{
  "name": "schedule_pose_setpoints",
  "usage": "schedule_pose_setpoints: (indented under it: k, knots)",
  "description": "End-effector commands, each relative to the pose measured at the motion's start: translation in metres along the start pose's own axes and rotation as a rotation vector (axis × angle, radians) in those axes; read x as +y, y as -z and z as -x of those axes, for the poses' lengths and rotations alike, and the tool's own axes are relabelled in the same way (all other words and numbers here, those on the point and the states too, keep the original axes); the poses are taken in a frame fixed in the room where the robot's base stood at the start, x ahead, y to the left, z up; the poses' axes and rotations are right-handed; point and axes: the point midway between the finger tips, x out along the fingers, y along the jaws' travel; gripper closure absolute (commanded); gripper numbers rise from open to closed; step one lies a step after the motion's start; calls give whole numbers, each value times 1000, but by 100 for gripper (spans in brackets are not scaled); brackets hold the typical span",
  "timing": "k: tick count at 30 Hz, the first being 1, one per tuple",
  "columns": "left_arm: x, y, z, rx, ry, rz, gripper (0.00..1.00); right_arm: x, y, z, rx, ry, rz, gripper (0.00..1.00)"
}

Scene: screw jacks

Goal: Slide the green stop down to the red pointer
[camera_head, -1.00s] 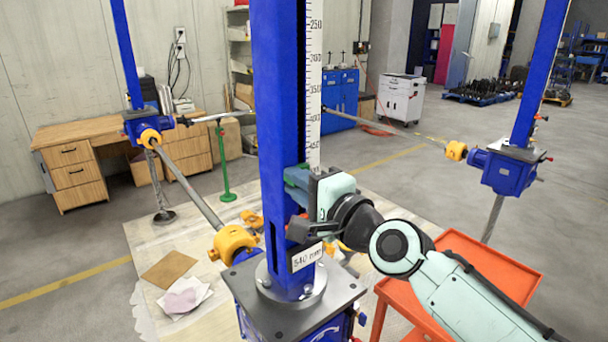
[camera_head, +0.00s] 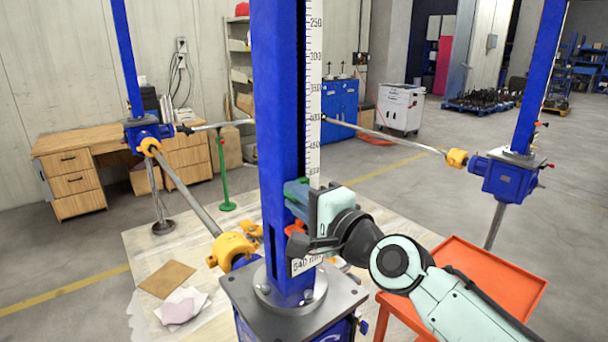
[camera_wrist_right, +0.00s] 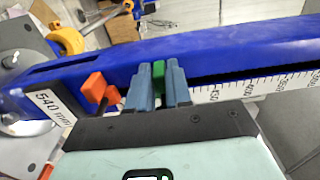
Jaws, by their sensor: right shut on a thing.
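The blue screw-jack column (camera_head: 276,110) stands upright in the middle of the head view, with a white millimetre scale (camera_head: 314,100) along its right edge. My right gripper (camera_head: 297,190) is at the column's lower part. In the right wrist view its two blue-grey fingers (camera_wrist_right: 158,84) are shut on the green stop (camera_wrist_right: 158,78), which shows between them. The red pointer (camera_wrist_right: 93,87) sticks out of the column slot just below the fingers, with a gap between. It also shows in the head view (camera_head: 296,227), partly hidden by my gripper. My left gripper is not in view.
A white "540 mm" label (camera_wrist_right: 50,105) is on the column below the pointer. An orange cart (camera_head: 490,275) stands close to my right arm. Yellow couplings (camera_head: 232,248) and shafts lead to other blue jacks (camera_head: 505,175).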

Motion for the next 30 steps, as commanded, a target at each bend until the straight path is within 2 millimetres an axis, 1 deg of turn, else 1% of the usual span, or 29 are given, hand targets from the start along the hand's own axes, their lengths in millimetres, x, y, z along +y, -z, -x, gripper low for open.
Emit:
schedule_pose_setpoints:
  k: [1, 10, 16, 17, 18, 26, 30]
  knots:
    - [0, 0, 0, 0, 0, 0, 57, 3, 0, -1, -2, -7, -1, 100]
    - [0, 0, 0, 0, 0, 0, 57, 3, 0, -1, -1, -6, -1, 100]
    - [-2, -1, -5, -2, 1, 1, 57, 9, 0, -1, -1, -7, -1, 100]
    - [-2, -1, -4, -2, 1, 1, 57, 8, 0, -1, -2, -8, -1, 71]
    - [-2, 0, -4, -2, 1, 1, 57, 8, 0, -1, -2, -8, -1, 58]
    - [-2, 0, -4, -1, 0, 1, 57, 5, 0, 0, -1, -3, 0, 57]
    - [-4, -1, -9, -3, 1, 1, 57, 6, 0, 7, 1, -1, 0, 57]
